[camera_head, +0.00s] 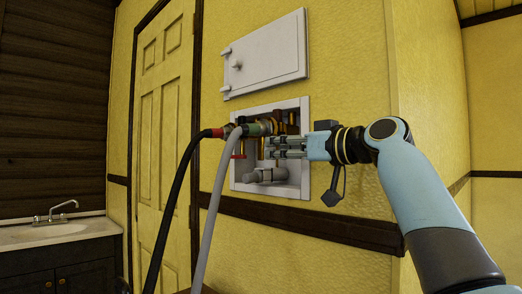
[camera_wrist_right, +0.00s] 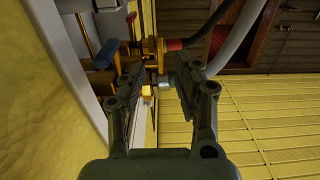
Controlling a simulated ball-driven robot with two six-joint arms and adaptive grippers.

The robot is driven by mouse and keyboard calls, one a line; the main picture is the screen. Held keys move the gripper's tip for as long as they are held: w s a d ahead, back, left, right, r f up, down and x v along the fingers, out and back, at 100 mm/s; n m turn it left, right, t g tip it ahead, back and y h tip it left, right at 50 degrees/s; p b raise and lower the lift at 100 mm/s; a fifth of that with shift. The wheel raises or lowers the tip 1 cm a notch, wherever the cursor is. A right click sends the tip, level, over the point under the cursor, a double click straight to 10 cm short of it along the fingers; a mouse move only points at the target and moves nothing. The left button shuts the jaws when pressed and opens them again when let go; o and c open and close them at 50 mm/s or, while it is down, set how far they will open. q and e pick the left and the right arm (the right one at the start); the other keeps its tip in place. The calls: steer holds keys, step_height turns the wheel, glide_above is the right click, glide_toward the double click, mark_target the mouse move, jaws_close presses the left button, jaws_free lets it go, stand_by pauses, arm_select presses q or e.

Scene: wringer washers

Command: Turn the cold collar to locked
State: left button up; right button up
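The recessed white wall box (camera_head: 305,182) holds brass valves and fittings. A black hose (camera_head: 180,190) and a grey hose (camera_head: 213,200) run into it; a green collar (camera_head: 254,129) shows by the hose ends. My right gripper (camera_head: 279,147) is at the box opening. Its fingers (camera_wrist_right: 158,80) are apart, with brass parts and the collar between or just beyond them. My left gripper is out of view.
A blue handle (camera_wrist_right: 107,54) and a red collar (camera_wrist_right: 176,44) on the black hose are close to the fingers. A white door panel (camera_head: 267,55) is above the box, and a grey pipe (camera_head: 266,176) is low inside it. A sink (camera_head: 50,233) stands at left.

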mark_target(263, 150)
steer(key=x, duration=0.6)
steer(key=shift+w+a+f+p, duration=0.1)
steer(key=shift+w+a+p, duration=0.1)
steer(key=shift+p, duration=0.1)
jaws_close()
